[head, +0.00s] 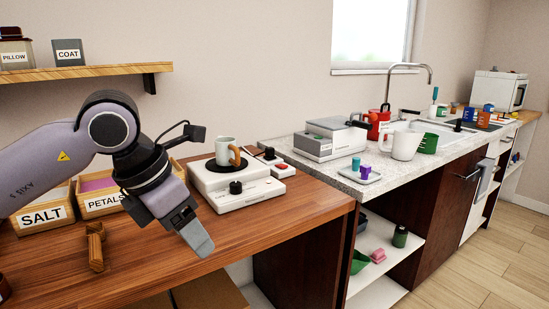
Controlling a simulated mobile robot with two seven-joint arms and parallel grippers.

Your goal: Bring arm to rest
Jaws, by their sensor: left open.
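My left arm comes in from the left, and its gripper (193,232) hangs low over the wooden table (255,222). It points down toward the table's front. The gripper is open and I see nothing between its fingers. Only one side of the fingers shows clearly. Behind and to the right of it, a pale mug (226,150) with a brown handle stands on a white device (238,190) with a black knob. My right gripper is not in view.
Boxes labelled SALT (44,216) and PETALS (103,203) stand behind my arm. A wooden piece (96,246) lies left of the gripper. A grey machine (330,138) and a white pitcher (403,143) stand on the counter to the right. The table's front middle is clear.

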